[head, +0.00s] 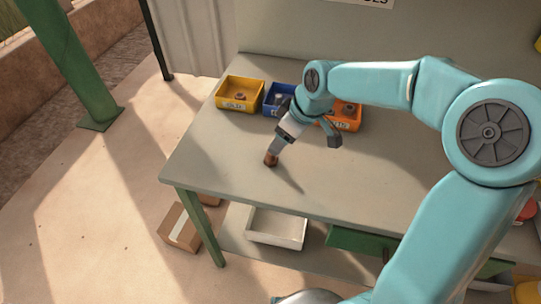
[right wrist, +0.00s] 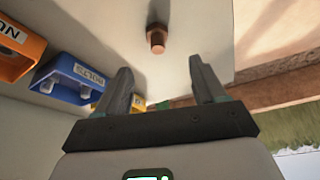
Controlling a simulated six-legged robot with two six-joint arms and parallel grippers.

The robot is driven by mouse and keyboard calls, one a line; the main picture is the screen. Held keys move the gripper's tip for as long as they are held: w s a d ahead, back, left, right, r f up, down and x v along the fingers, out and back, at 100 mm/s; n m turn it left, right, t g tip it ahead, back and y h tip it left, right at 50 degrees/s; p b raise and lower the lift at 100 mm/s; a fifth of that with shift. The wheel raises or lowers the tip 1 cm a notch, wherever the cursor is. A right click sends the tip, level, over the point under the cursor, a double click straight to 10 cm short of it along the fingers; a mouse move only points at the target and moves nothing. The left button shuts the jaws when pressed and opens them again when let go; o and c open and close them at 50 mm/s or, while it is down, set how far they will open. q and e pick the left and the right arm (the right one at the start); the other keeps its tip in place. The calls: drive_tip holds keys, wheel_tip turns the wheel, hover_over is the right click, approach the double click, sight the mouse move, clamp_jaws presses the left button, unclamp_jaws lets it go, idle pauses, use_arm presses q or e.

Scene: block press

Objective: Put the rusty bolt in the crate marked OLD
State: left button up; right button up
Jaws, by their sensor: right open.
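My right gripper (head: 276,150) is just above the bolt, pointing down. In its wrist view the gripper (right wrist: 159,66) is open with nothing between its fingers. A yellow crate (head: 225,103), a blue crate (head: 269,113) and an orange crate (head: 352,125) stand in a row behind. My left gripper is out of view.
Each crate seems to hold small parts. My right arm partly covers the blue and orange crates. The table (head: 215,150) is clear around the bolt, with its left and front edges close. Below are a white bin (head: 277,229) and a cardboard box (head: 180,226).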

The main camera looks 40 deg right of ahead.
hover_over(271, 157)
drive_tip(key=s+d, duration=0.1)
drive_tip(key=s, duration=0.1)
wheel_tip(271, 157, down, 4)
drive_tip(key=shift+w+f, duration=0.15)
drive_tip(key=x, duration=0.5)
drive_tip(key=shift+w+d+p, duration=0.25)
drive_tip(key=shift+w+p, duration=0.05)
drive_tip(key=shift+p, duration=0.1)
drive_tip(key=c, duration=1.2)
